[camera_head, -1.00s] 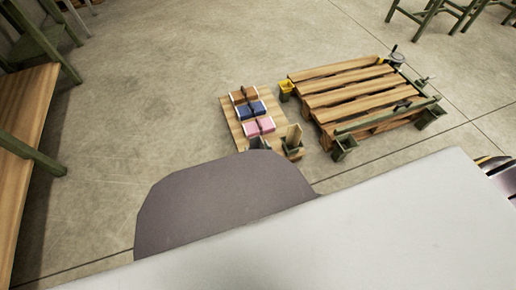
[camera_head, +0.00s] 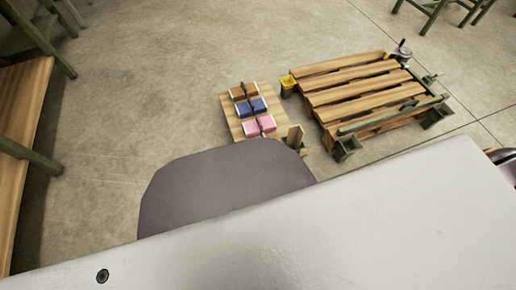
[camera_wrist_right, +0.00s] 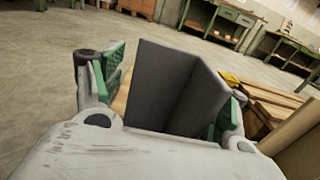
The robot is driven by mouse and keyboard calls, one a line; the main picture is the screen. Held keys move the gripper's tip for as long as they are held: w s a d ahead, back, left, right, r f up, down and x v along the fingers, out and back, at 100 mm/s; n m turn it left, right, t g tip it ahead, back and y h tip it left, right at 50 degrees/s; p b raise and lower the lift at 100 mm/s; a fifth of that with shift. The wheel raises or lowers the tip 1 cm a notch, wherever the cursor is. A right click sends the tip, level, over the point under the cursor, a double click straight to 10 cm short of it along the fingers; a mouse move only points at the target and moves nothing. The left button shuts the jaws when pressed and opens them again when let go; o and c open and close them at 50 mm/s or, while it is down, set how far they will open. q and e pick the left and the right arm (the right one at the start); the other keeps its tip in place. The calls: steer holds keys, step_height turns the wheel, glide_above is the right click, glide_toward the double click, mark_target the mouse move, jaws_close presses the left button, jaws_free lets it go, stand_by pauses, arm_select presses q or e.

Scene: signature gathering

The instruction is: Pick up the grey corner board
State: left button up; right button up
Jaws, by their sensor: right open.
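The grey corner board (camera_wrist_right: 178,85) is a dark grey, upright folded panel with a vertical crease. In the right wrist view it stands between the two green-padded fingers of my right gripper (camera_wrist_right: 168,92). The gripper is open, with a finger on each side of the board. The board's lower part is hidden behind the gripper body, and I cannot tell whether a pad touches it. In the head view my own large pale and dark body parts cover the front, and I cannot make out the board. My left gripper is not in view.
In the head view a wooden board (camera_head: 232,113) on the floor carries orange, blue and pink packs (camera_head: 259,126). A wooden pallet (camera_head: 350,84) with green corner feet lies right. A wooden bench (camera_head: 22,120) is left. Floor between is clear.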

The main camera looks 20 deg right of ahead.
steer(key=c, duration=1.1)
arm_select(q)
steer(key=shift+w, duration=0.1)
arm_select(e)
steer(key=shift+c, duration=0.6)
steer(key=shift+r, duration=0.2)
